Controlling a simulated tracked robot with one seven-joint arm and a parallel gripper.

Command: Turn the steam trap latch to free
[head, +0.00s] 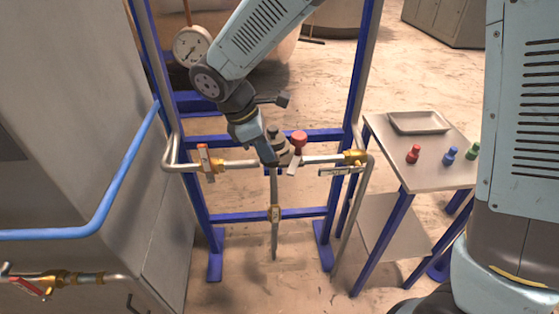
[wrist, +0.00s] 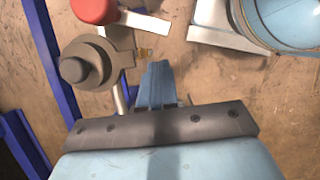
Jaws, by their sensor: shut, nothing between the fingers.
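In the wrist view, a round grey-brown fitting (wrist: 90,64) with a darker raised knob, which looks like the steam trap, sits left of my gripper. A red cap (wrist: 95,9) with a pale lever (wrist: 145,21) lies just above it; the red cap also shows in the head view (head: 298,138). My gripper (wrist: 157,68) is shut and empty, with its blue fingertips right of the fitting and apparently apart from it. In the head view my arm hides part of the pipe junction. I cannot tell which part is the latch or how it is set.
A gauge (head: 190,46) stands behind. A side table (head: 425,176) at right holds a tray (head: 417,123) and small coloured pieces.

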